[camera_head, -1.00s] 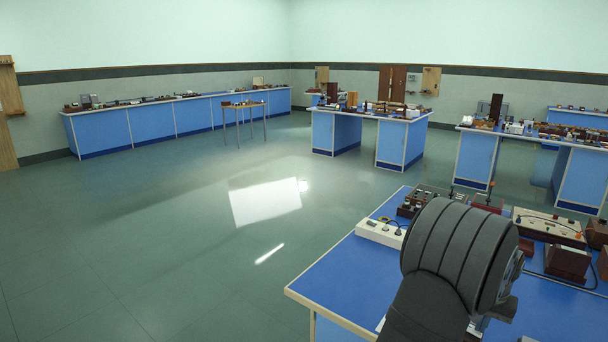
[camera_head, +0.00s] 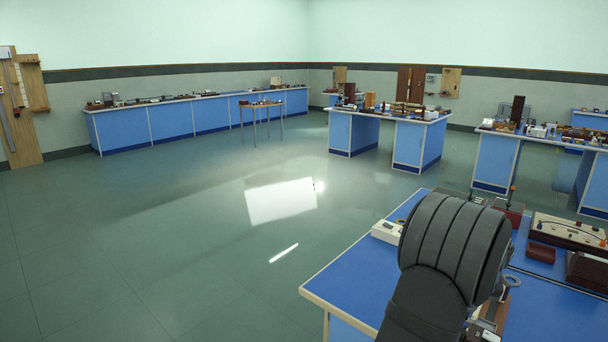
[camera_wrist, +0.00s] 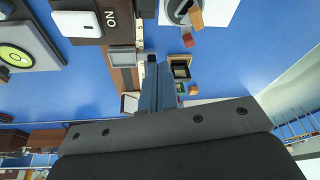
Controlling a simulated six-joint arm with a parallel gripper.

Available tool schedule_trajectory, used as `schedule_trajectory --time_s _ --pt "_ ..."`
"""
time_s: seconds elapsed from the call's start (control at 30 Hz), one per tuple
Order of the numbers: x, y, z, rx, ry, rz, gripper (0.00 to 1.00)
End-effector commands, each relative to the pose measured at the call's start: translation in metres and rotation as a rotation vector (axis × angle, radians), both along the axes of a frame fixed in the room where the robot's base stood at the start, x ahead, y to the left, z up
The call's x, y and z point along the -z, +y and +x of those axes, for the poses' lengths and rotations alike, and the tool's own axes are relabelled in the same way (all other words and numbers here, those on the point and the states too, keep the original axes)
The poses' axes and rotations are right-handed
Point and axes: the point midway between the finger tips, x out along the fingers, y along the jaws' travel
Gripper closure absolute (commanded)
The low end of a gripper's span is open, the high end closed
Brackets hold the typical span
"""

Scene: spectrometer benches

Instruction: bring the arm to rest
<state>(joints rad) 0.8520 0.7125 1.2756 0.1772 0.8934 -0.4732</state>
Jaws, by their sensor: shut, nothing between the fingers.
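My gripper (camera_wrist: 153,72) is shut and empty in the wrist view, its narrow blue-grey fingers pressed together above a blue bench top. In the head view my dark, ribbed arm hides the gripper. The arm stands over the near blue bench (camera_head: 362,277) at the lower right. I cannot tell how far the fingertips are from the bench top.
The near bench holds a white switch box (camera_head: 387,231), a dark red block (camera_head: 540,252) and a wide pale-topped instrument (camera_head: 567,232). Other blue benches stand at the right, with a long counter (camera_head: 190,118) and a small table (camera_head: 262,105) farther back. Open floor (camera_head: 150,240) lies left.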

Motion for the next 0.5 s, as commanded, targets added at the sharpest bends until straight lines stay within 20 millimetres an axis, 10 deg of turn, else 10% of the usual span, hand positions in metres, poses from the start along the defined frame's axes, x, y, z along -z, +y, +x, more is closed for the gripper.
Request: schedule_trajectory --time_s 0.5 --pt "0.039 0.03 0.046 -0.166 -0.074 -0.06 1.0"
